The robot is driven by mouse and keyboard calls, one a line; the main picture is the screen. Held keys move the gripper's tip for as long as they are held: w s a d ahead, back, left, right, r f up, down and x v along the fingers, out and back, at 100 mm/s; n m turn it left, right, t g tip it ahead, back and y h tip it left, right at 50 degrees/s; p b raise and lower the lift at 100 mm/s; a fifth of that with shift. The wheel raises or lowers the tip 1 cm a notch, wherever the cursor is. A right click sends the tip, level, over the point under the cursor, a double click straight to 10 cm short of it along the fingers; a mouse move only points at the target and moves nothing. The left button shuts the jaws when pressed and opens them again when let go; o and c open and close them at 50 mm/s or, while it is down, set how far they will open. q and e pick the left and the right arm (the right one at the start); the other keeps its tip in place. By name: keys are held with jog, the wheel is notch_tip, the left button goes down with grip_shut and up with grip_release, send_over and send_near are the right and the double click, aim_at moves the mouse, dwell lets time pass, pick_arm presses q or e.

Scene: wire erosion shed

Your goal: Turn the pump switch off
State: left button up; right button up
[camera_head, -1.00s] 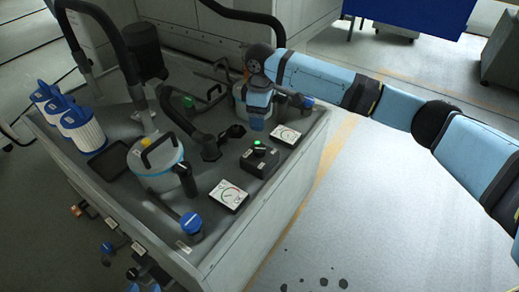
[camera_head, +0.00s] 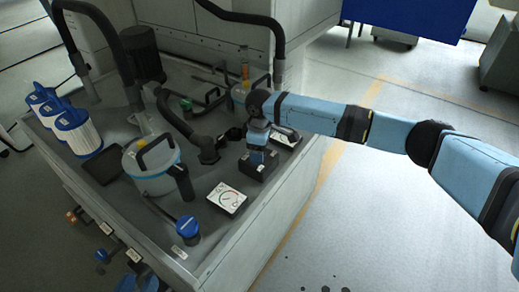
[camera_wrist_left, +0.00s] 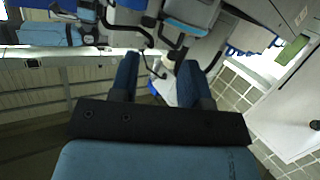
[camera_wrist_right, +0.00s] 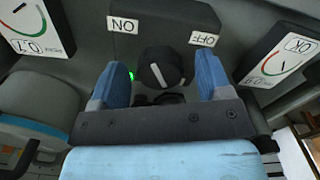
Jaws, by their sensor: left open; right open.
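The pump switch is a black box (camera_head: 249,171) on the grey tank top, largely hidden by my right gripper (camera_head: 257,158) in the head view. In the right wrist view, its round black knob (camera_wrist_right: 162,67) shows between the two blue fingers of my open right gripper (camera_wrist_right: 158,80), with gaps either side. The knob's white line slants to the upper left, toward the ON label (camera_wrist_right: 123,25). The OFF label (camera_wrist_right: 203,38) is at the upper right. A green glow (camera_wrist_right: 131,75) shows by the left finger. My left gripper (camera_wrist_left: 162,85) is open and empty, away from the switch.
White gauges (camera_head: 227,197) and (camera_head: 286,137) flank the switch box. A lidded canister (camera_head: 150,165), a blue-knobbed valve (camera_head: 187,228) and black hoses crowd the tank top. Blue-and-white filters (camera_head: 77,130) stand at the left. The floor right of the tank is open.

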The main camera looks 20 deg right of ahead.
jog(key=c, duration=0.9)
jog(key=shift+c, duration=0.2)
jog(key=shift+r, duration=0.1)
